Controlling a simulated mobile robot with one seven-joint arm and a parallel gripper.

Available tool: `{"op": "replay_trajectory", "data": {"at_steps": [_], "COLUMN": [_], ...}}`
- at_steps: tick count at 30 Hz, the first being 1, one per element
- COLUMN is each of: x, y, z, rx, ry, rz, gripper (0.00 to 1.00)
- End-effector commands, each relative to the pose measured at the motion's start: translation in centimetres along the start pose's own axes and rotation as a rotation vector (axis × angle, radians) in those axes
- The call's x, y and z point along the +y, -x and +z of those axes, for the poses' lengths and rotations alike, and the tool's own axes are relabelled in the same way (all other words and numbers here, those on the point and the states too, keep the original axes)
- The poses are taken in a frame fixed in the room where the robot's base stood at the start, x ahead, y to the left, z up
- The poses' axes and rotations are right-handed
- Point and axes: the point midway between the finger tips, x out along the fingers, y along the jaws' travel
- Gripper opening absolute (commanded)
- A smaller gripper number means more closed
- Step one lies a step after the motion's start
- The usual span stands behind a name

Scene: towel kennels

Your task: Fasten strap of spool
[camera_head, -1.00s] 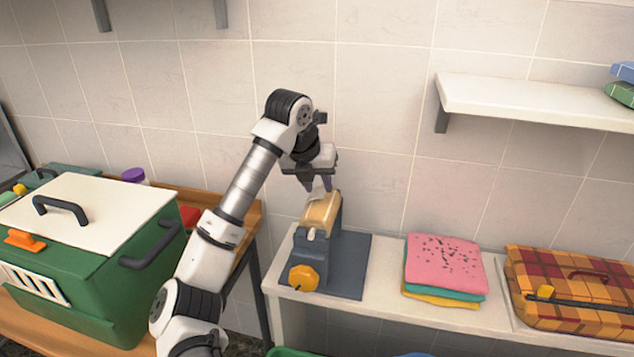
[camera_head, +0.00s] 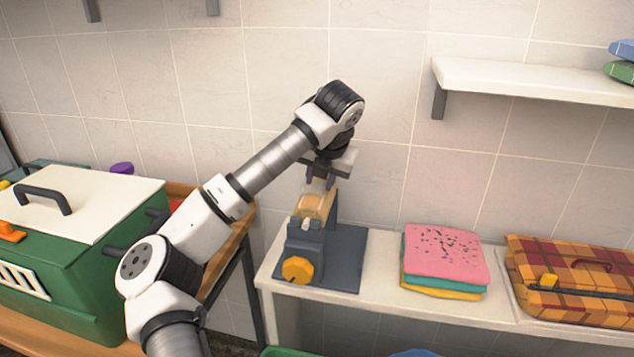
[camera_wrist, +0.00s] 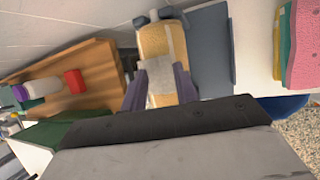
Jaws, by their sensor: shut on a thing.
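The spool (camera_head: 314,206) is a tan-yellow roll in a blue-grey stand with an orange knob (camera_head: 298,270) at its front. In the wrist view the spool (camera_wrist: 163,42) lies just beyond my fingertips. My gripper (camera_head: 321,183) is above the spool, pointing down. Its purple fingers (camera_wrist: 158,88) are shut on a pale grey strap (camera_wrist: 160,74), which lies across the spool's near side in the wrist view. Whether the strap's end touches any fastening cannot be told. In the head view the strap is too small to make out clearly.
The stand is on a grey mat (camera_head: 345,275) on a white bench (camera_head: 385,290). Folded towels (camera_head: 444,257) and a plaid case (camera_head: 570,285) lie to the right. A green kennel (camera_head: 75,270) stands left, near my arm. A wall shelf (camera_head: 530,80) is at upper right.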

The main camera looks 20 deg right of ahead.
Motion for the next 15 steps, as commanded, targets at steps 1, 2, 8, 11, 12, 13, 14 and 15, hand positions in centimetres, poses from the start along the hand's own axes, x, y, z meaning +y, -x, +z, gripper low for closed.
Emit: {"op": "replay_trajectory", "data": {"at_steps": [1,2,8,11,12,13,14,15], "x": [-0.20,-0.21,-0.22,-0.22,-0.22,-0.20,-0.19,-0.18], "y": [-0.17,-0.16,-0.10,-0.10,-0.09,-0.09,-0.08,-0.07], "z": [-0.09,-0.08,-0.07,-0.06,-0.06,-0.06,-0.05,-0.05], "rx": [0.002,0.002,0.003,0.003,0.003,0.003,0.003,0.002], "ry": [-0.005,-0.006,-0.006,-0.006,-0.006,-0.005,-0.005,-0.005], "rz": [0.006,0.008,0.007,0.007,0.007,0.007,0.007,0.007], "gripper": [0.07,0.07,0.07,0.32,0.38,0.41,0.45,0.50]}}
